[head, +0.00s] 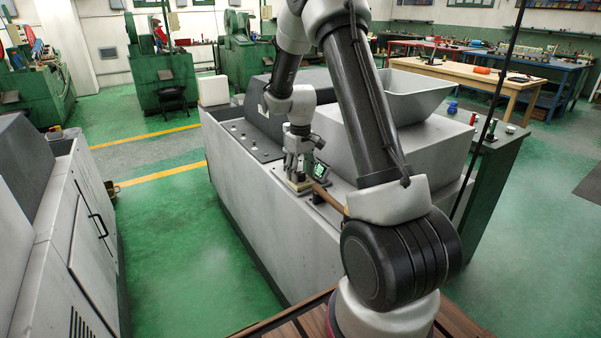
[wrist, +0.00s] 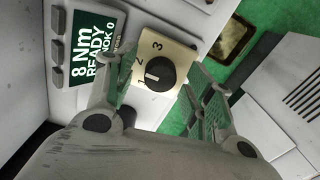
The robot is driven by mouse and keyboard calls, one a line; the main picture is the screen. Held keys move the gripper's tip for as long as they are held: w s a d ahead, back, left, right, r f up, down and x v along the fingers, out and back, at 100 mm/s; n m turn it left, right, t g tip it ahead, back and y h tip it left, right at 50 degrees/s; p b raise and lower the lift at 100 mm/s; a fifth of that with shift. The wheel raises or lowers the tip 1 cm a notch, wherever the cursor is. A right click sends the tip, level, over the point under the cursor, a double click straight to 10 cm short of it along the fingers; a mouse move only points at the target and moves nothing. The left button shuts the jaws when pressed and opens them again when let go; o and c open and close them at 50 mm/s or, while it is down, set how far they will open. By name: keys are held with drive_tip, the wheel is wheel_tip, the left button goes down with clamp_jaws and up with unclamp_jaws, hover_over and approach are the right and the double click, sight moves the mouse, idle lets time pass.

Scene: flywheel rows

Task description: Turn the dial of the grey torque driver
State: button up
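In the wrist view a round black dial (wrist: 160,73) sits on a cream plate (wrist: 181,52) marked 1, 2 and 3. A short white mark on the dial points to the left side, near the 1 and 2; I cannot tell exactly which. My gripper (wrist: 158,62) is open, with one finger on each side of the dial and gaps showing. Beside the plate a dark green screen (wrist: 92,42) reads "8 Nm READY" and "NOK 0". In the head view my gripper (head: 298,168) points down over the cream plate (head: 299,187), next to the lit screen (head: 320,170). The dial is hidden there.
The plate and screen are on a long grey machine (head: 245,170). A brown handle-like bar (head: 328,197) lies beside the screen. A grey hopper (head: 405,92) rises behind. Another grey cabinet (head: 85,220) stands at left, with clear green floor (head: 175,235) between.

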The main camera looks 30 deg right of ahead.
sight(301, 173)
wheel_tip(301, 173, up, 12)
idle(0.6)
idle(0.4)
drive_tip(key=s+a+r+t, duration=0.1)
drive_tip(key=s+r, duration=0.3)
drive_tip(key=s, duration=0.6)
drive_tip(key=s+a+r+m+t, duration=0.1)
drive_tip(key=s+a+r+t, duration=0.1)
drive_tip(key=s, duration=0.8)
drive_tip(key=s+a+r+t, duration=0.1)
drive_tip(key=s+a+r, duration=0.3)
drive_tip(key=s, duration=0.7)
drive_tip(key=shift+r+m, duration=0.4)
drive_tip(key=shift+r, duration=0.5)
